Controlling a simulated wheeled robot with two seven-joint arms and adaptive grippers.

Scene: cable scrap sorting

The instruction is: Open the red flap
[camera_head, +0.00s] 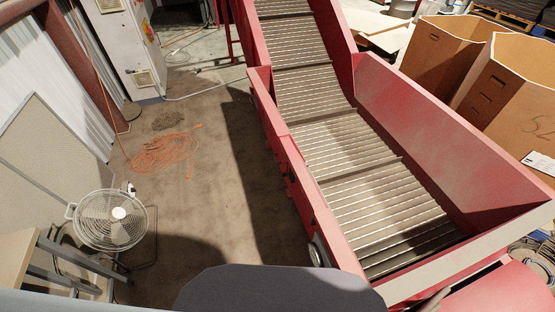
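A large red conveyor hopper (430,130) fills the middle and right, with sloping red side walls around a slatted metal belt (350,185). The belt runs away and up to the top of the view. The near end has a pale worn rim (470,255). A smooth red panel (508,290) lies outside that rim at the bottom right corner, cut off by the frame edge. I cannot tell which red part is the flap, nor whether it is open. Neither of my grippers shows.
A fan (110,220) stands at the left by a grey partition (50,140). Orange cable (165,150) lies on the floor. A control cabinet (125,45) stands behind. Large cardboard boxes (515,105) stand right of the hopper. The floor left of the conveyor is mostly clear.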

